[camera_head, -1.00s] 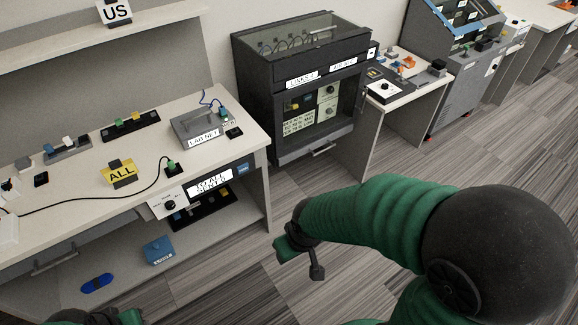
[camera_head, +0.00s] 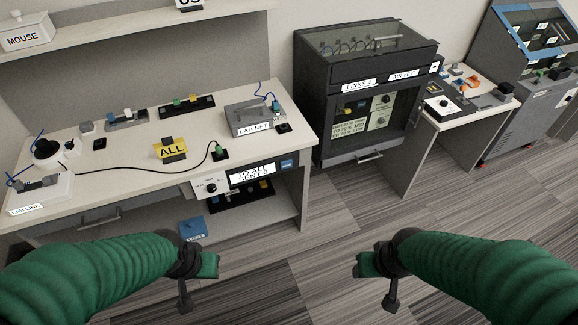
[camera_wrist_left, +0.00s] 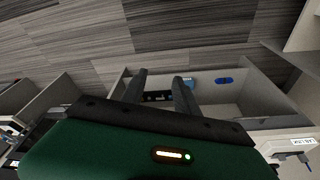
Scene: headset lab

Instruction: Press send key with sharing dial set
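A white panel with a black dial (camera_head: 211,187) is on the front of the left desk. Beside it a display (camera_head: 250,175) reads "TO ALL SENT 0". The dial's small lettering is too small to read. A green-topped key (camera_head: 219,152) on a black base stands on the desk above the panel, with a black cable. A yellow "ALL" sign (camera_head: 171,149) stands to its left. My left gripper (camera_head: 197,277) is in front of the desk, apart from it; its fingers are spread and empty in the left wrist view (camera_wrist_left: 160,88). My right gripper (camera_head: 376,278) is over open floor, apparently open and empty.
A grey "LAB NET" box (camera_head: 250,119) stands at the desk's right end. A blue block (camera_head: 192,229) lies on the low shelf. A dark cabinet (camera_head: 365,95) stands right of the desk, with a white table (camera_head: 470,115) beyond. The floor in front is clear.

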